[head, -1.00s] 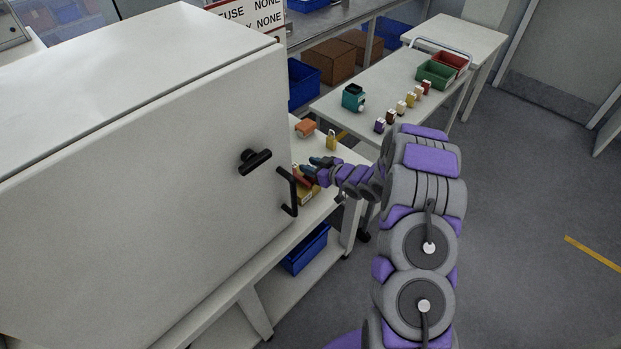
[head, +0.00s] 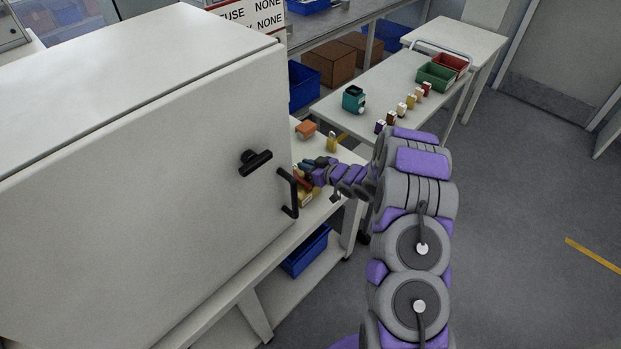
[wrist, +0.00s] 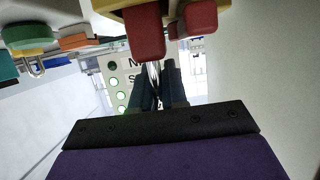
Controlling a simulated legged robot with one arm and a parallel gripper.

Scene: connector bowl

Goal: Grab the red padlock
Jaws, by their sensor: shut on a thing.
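A red padlock (wrist: 144,34) shows at the top of the wrist view, with its metal shackle running down between the dark fingers. My gripper (wrist: 158,88) is shut on the shackle. A second red block (wrist: 198,18) is beside it to the right, outside the fingers. A cream and yellow body (wrist: 118,6) is behind the red padlock; whether they touch is unclear. In the head view, my gripper (head: 308,170) is low over the white bench beside the cabinet door, with a red piece (head: 302,182) and a yellow piece (head: 308,200) partly hidden by it and the door handle.
The white cabinet (head: 150,190) with its black handle (head: 288,192) stands close on the left. An orange item (head: 306,130) and a yellow padlock (head: 332,144) sit behind my gripper. A far table (head: 400,80) holds several small padlocks, a teal device (head: 353,98) and bins.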

